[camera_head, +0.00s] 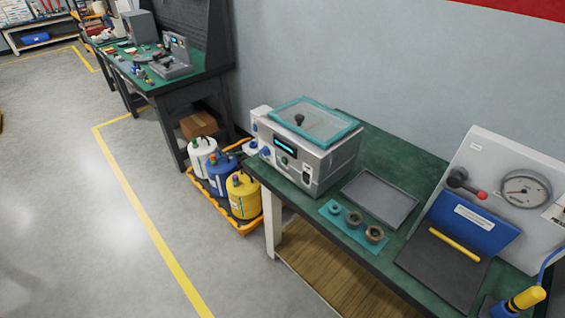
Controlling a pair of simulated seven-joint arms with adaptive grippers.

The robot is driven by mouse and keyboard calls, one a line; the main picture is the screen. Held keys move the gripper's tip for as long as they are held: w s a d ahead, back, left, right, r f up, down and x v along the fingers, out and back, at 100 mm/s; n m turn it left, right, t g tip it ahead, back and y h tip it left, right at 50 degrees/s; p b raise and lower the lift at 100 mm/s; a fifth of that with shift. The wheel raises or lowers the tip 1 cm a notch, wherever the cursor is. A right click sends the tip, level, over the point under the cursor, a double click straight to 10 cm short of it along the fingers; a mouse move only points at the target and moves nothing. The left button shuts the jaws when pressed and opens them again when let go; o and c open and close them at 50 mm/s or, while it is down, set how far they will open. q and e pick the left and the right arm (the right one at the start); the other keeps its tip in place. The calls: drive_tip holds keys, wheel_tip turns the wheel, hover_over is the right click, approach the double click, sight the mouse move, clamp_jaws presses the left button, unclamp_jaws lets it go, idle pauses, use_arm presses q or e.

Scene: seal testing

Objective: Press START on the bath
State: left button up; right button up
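The bath (322,160) is a grey metal box on the green-topped bench, with a teal-rimmed clear lid (314,121) that has a dark knob. The lid is closed. Its front panel carries a small lit display (285,146) and small controls below and beside it. The START button cannot be told apart at this size. Neither gripper is in view.
A grey tray (380,190) and a teal mat (341,226) with several ring-like parts lie beside the bath. A gauge panel (526,190) with a red-tipped lever stands right.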

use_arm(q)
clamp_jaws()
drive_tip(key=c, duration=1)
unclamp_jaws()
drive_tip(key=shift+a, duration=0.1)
